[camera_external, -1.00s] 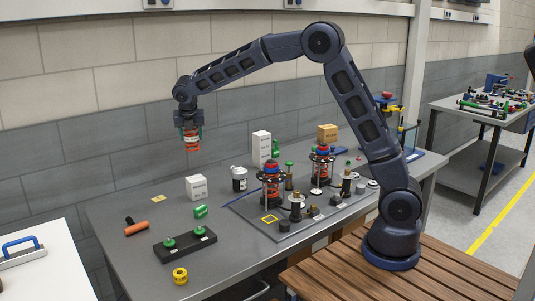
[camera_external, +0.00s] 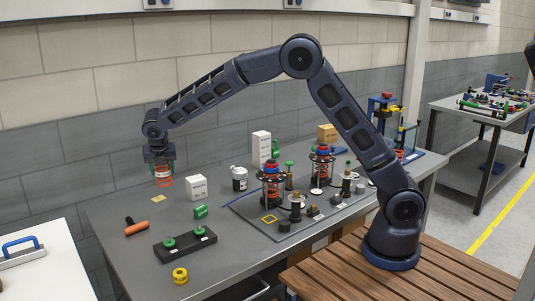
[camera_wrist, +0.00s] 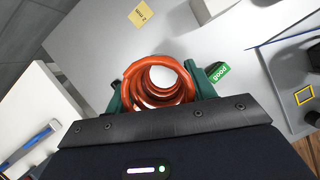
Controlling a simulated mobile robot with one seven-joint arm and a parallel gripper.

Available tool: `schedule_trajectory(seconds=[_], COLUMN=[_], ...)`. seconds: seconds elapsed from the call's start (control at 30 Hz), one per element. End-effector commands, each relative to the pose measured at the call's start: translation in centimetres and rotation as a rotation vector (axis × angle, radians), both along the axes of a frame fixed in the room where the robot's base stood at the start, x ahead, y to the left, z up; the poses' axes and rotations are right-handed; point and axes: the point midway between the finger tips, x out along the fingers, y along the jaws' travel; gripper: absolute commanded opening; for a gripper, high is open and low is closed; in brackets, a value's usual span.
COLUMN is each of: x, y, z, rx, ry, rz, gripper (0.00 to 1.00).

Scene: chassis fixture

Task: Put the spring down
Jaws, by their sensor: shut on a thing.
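The orange coil spring (camera_external: 164,181) hangs upright from my gripper (camera_external: 161,168), above the back left part of the grey table (camera_external: 120,205). In the wrist view the spring (camera_wrist: 158,82) sits between the two green fingers of my gripper (camera_wrist: 160,90), which are shut on it. I look down through its coils. A gap seems to separate the spring's lower end from the tabletop. A small yellow note (camera_external: 158,198) lies on the table just below it, and the note also shows in the wrist view (camera_wrist: 141,14).
An orange-handled tool (camera_external: 138,228) and a black block with green knobs (camera_external: 185,243) lie in front. A white box (camera_external: 197,187) and a green "good" tag (camera_external: 201,212) are to the right. Spring assemblies (camera_external: 271,188) stand farther right. The table's back left area is mostly bare.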

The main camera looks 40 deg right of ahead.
Motion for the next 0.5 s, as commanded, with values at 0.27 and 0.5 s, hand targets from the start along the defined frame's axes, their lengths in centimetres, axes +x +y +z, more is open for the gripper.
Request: schedule_trajectory(seconds=[0.27,0.5], x=[0.0,0.0], y=[0.0,0.0], z=[-5.8,-8.3], rx=[-0.002,0.002], ry=[0.001,-0.001], rz=[0.001,0.001], gripper=[0.18,0.18])
